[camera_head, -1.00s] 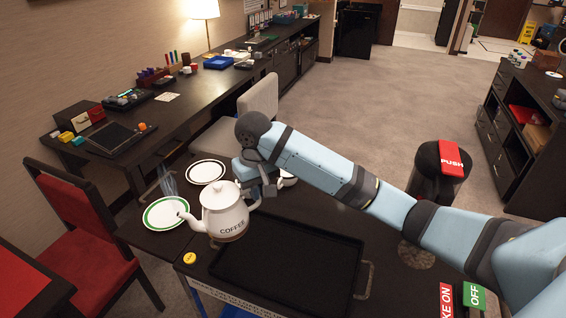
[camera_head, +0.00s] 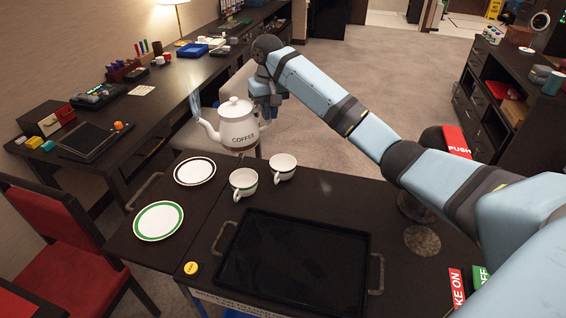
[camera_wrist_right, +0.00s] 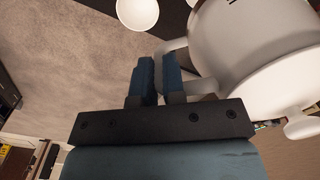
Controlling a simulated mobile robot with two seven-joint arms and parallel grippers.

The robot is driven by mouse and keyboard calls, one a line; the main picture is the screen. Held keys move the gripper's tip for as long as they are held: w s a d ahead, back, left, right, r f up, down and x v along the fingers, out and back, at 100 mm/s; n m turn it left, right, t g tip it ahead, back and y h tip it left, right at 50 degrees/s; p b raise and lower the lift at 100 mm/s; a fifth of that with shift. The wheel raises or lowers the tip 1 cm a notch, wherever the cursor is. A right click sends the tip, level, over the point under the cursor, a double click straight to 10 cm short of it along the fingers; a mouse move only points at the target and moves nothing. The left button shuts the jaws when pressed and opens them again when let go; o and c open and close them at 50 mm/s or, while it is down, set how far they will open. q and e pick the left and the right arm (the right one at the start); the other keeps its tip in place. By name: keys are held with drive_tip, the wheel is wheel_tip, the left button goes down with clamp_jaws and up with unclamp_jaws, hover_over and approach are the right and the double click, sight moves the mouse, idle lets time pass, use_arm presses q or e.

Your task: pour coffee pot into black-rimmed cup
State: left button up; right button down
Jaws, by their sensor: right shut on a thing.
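The white coffee pot (camera_head: 238,128), marked COFFEE, is held in the air above the far edge of the cart, roughly upright, spout to the left. My right gripper (camera_head: 266,98) is shut on its handle; the wrist view shows the fingers (camera_wrist_right: 160,82) closed around the handle, beside the pot body (camera_wrist_right: 250,45). Two white cups stand on the cart below and right of the pot: a nearer left cup (camera_head: 243,184) and a farther right cup (camera_head: 283,168). Their rim colours are too small to tell apart surely. My left gripper is not in view.
A black tray (camera_head: 295,262) fills the cart's front middle. A green-rimmed plate (camera_head: 158,221) and a dark-rimmed plate (camera_head: 194,171) lie at its left. A yellow button (camera_head: 191,268) is at the front edge. A red chair (camera_head: 60,235) stands left.

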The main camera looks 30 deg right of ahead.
drive_tip(key=w+d+m, duration=0.2)
drive_tip(key=d+m, duration=0.1)
drive_tip(key=d, duration=2.6)
drive_tip(key=s+d+f, duration=0.2)
drive_tip(key=d+f, duration=0.2)
drive_tip(key=d, duration=0.1)
wheel_tip(320, 180, down, 13)
drive_tip(key=s+n, duration=0.1)
drive_tip(key=n, duration=0.3)
drive_tip(key=shift+s+a, duration=0.3)
drive_tip(key=shift+a, duration=0.05)
drive_tip(key=shift+f, duration=0.1)
